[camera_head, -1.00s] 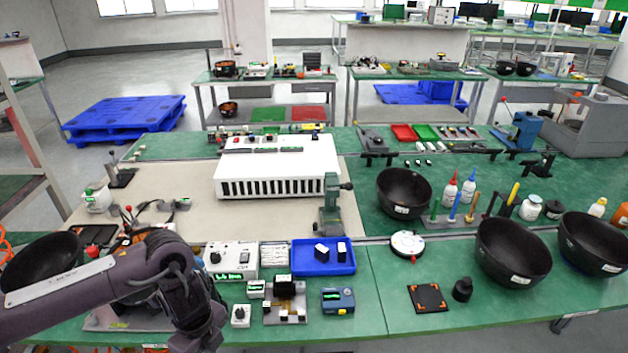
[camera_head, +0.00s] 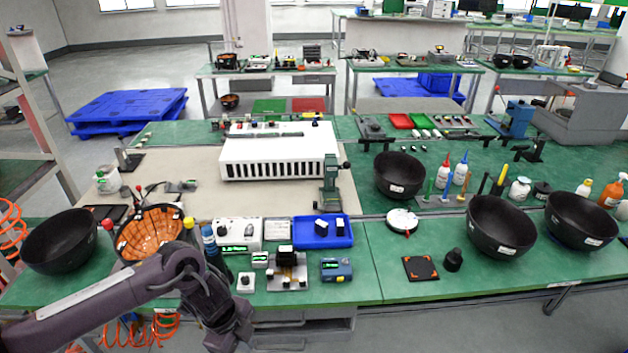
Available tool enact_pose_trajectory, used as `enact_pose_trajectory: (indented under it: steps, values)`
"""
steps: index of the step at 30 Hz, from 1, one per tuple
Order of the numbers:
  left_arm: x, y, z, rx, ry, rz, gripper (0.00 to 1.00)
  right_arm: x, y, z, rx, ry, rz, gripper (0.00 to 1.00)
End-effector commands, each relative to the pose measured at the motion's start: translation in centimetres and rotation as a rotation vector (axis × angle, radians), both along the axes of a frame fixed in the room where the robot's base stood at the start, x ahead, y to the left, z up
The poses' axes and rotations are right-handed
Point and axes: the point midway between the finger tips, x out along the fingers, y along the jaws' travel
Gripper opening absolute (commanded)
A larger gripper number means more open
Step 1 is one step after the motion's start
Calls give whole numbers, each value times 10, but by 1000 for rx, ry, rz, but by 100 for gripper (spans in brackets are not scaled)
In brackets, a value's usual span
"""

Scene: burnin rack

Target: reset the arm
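My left arm comes in from the lower left, bent over the front edge of the green table (camera_head: 400,288). The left gripper end (camera_head: 232,338) points down near the bottom edge of the picture; its fingertips cannot be made out, so I cannot tell whether it is open or shut. No held object shows there. My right arm and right gripper are not in view. The white slotted rack box (camera_head: 280,150) stands on the beige mat (camera_head: 195,205) at the middle of the table.
Near the arm are an orange-lined bowl (camera_head: 150,232), a black bowl (camera_head: 62,242), a white control box (camera_head: 240,234), a blue tray (camera_head: 322,243) and a small fixture (camera_head: 287,272). More black bowls (camera_head: 502,228) stand at the right.

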Motion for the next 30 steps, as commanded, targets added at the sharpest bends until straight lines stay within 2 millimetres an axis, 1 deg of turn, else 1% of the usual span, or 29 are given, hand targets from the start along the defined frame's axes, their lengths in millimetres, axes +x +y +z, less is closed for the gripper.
enact_pose_trajectory:
  steps: [1,3,5,8,9,11,12,14,15,16,17,18,20,21,23,24,26,27,29,30]
  values:
    - [2,-11,-12,-40,6,28,0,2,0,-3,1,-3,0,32]
    - [9,-26,-25,-100,3,75,0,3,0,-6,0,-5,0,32]
    - [15,-38,-37,-153,3,122,0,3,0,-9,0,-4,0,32]
    - [25,-58,-65,-253,4,234,0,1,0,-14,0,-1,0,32]
    - [29,-65,-80,-296,7,294,0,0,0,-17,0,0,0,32]
    - [34,-72,-108,-362,12,405,0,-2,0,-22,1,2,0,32]
    - [36,-74,-131,-402,17,494,0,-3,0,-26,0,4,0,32]
    - [33,-70,-169,-444,25,640,0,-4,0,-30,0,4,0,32]
    - [26,-64,-197,-458,30,740,0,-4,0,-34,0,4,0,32]
    - [19,-57,-219,-462,35,815,0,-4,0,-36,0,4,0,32]
    - [11,-50,-238,-461,39,882,0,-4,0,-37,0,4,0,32]
    - [-3,-40,-263,-452,43,966,0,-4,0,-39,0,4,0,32]
    - [-28,-24,-297,-427,52,1077,0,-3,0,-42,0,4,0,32]
    - [-47,-13,-319,-405,59,1147,0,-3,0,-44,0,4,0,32]
    - [-79,2,-349,-364,68,1241,0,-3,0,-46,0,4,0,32]
    - [-101,11,-367,-333,75,1299,0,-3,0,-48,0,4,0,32]
    - [-138,25,-391,-281,87,1379,0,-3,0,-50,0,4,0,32]
    - [-164,33,-406,-243,95,1427,0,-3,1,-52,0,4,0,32]
    - [-203,45,-425,-187,107,1494,0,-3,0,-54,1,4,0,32]
    - [-228,52,-435,-148,115,1532,0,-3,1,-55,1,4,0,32]
